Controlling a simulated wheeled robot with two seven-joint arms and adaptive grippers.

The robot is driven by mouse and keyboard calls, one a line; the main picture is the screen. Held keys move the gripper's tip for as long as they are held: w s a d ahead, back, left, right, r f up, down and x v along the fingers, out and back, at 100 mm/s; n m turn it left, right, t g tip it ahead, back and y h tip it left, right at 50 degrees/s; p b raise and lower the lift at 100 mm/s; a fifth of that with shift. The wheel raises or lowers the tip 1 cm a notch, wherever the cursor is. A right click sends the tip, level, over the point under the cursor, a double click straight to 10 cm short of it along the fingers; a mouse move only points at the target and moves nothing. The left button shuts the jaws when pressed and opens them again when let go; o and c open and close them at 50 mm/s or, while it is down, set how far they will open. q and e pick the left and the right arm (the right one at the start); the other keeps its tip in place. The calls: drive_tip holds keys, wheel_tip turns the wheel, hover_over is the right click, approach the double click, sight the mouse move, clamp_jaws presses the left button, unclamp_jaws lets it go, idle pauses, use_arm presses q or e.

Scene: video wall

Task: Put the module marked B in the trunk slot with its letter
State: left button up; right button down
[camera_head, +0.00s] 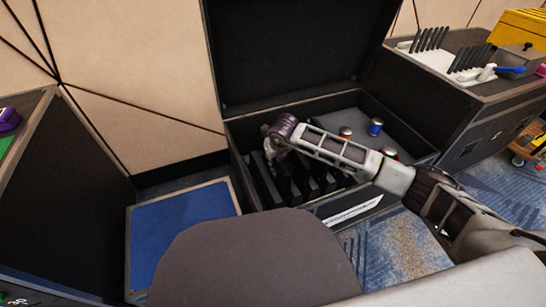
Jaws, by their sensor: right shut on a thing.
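The open black trunk (242,128) stands in the middle, its lid raised at the back. Its left part holds a row of dark upright dividers or panels (318,184) with slots between them; no letters can be read on them. My right arm reaches in from the right across the trunk. My right gripper (270,153) is at the left end of the slot row, pointing down and shut on a dark module, which is mostly hidden by the gripper and blends with the black interior. The module's letter does not show. My left gripper is not in view.
Several small cans, one of them blue (376,127), stand on the trunk's grey right section (403,137). A blue-topped case (178,223) lies front left. A dark case (75,170) stands at left. Another case (490,95) at right holds a rack, and a yellow box (522,27) is behind.

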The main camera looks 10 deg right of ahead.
drive_tip(key=shift+f, duration=0.15)
idle(0.4)
drive_tip(key=c, duration=1.4)
unclamp_jaws()
drive_tip(key=shift+o, duration=0.3)
drive_tip(key=shift+f, duration=0.1)
drive_tip(key=o, duration=0.5)
drive_tip(key=shift+c, duration=0.2)
drive_tip(key=shift+r, duration=0.2)
drive_tip(key=shift+r+p, duration=2.7)
drive_tip(key=shift+r, duration=1.2)
